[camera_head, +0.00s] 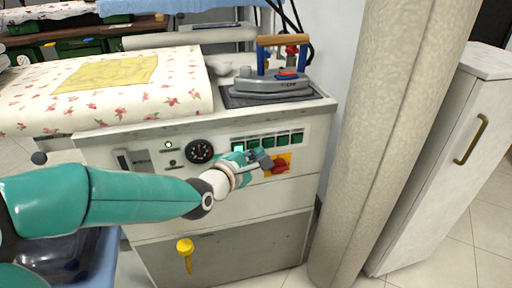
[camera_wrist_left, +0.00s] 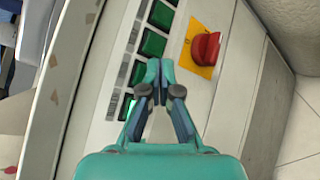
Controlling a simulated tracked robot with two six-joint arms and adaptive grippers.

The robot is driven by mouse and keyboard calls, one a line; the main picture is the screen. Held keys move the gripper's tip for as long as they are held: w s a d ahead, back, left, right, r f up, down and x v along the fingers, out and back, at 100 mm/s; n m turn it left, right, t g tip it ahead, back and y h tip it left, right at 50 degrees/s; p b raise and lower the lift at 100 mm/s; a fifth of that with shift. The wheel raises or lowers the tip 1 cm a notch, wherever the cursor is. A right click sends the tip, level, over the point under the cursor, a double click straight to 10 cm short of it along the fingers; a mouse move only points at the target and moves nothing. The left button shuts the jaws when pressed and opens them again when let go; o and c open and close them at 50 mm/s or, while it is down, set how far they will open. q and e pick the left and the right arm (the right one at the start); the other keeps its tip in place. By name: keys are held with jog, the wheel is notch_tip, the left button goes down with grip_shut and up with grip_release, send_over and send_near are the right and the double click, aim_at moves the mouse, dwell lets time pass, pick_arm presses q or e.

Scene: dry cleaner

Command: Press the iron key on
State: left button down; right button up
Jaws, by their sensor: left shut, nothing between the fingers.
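A row of several green keys (camera_head: 268,142) sits on the front panel of the ironing station, and the keys also show in the left wrist view (camera_wrist_left: 153,43). Small labels beside them are too small to read, so I cannot tell which is the iron key. In the left wrist view the lowest visible key (camera_wrist_left: 127,107) looks brighter than the others. My left gripper (camera_head: 264,160) is shut and empty, just in front of the panel below the keys. In the left wrist view its fingertips (camera_wrist_left: 160,68) lie beside the keys; contact is unclear. My right gripper is not in view.
A red knob on a yellow plate (camera_head: 280,168) is close right of the left fingertips. A dial (camera_head: 200,151) and a lit green lamp (camera_head: 168,144) are further left. The iron (camera_head: 270,84) stands on top. A thick beige column (camera_head: 390,120) rises at the right.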

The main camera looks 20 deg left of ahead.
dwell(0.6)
pick_arm(q)
jog(key=shift+w+a+b, duration=0.25)
jog(key=shift+w+b, duration=0.05)
jog(key=shift+b, duration=0.2)
jog(key=shift+r, duration=0.1)
dwell(0.4)
jog(key=shift+s+d+b, duration=0.25)
jog(key=shift+s+b, duration=0.1)
jog(key=shift+s+d, duration=0.1)
jog(key=shift+s, duration=0.05)
jog(key=s+d, duration=0.2)
jog(key=s, duration=0.1)
jog(key=s+d, duration=0.1)
jog(key=shift+s+d, duration=0.1)
jog(key=shift+s, duration=0.3)
